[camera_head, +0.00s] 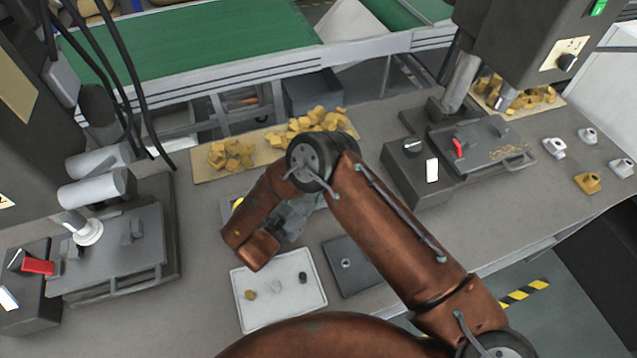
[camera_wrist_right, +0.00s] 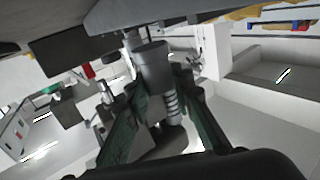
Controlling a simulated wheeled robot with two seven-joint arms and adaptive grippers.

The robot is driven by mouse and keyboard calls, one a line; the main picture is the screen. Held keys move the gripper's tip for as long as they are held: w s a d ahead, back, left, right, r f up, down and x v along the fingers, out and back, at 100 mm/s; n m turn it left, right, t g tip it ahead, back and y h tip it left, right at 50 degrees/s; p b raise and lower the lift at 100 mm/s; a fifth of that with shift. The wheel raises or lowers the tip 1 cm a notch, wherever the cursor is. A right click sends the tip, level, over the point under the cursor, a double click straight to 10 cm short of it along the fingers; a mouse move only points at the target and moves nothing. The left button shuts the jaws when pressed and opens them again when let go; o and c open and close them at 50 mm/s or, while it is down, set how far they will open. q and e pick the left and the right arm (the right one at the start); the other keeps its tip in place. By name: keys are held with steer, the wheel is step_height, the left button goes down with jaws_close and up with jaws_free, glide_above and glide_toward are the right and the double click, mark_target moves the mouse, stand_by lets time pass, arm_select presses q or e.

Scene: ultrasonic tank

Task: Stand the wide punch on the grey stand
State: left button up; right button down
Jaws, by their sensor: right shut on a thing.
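My right gripper (camera_wrist_right: 162,100) shows in the right wrist view with its green fingers on either side of a grey stepped cylinder (camera_wrist_right: 153,66), which looks like the wide punch. It is shut on this cylinder, whose lower part is partly hidden. In the head view my brown right arm covers most of the gripper, and the held piece cannot be made out. A flat dark grey plate (camera_head: 367,281) with a small round feature lies just right of the white tray and looks like the grey stand. The arm partly covers it. My left gripper is not in view.
The white tray (camera_head: 268,318) holds a few small pieces. Presses stand at the left (camera_head: 135,250) and right (camera_head: 480,150). Yellow pieces (camera_head: 232,153) lie on a board at the back. White and gold fittings (camera_head: 588,182) stand at the far right. Grey bench is clear left of the tray.

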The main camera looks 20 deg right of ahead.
steer(key=shift+s+f, duration=0.2)
steer(key=shift+f, duration=0.25)
steer(key=c, duration=1.7)
jaws_free()
steer(key=shift+f, duration=0.2)
steer(key=shift+r, duration=0.15)
steer(key=shift+r+p+v, duration=0.15)
steer(key=shift+r+v, duration=0.1)
steer(key=shift+v, duration=1)
steer(key=shift+r+p+v, duration=0.15)
steer(key=shift+r+v, duration=0.1)
steer(key=shift+v, duration=0.95)
steer(key=shift+r+p+v, duration=0.15)
steer(key=shift+r+v, duration=0.05)
steer(key=shift+v, duration=1.05)
steer(key=shift+w, duration=0.15)
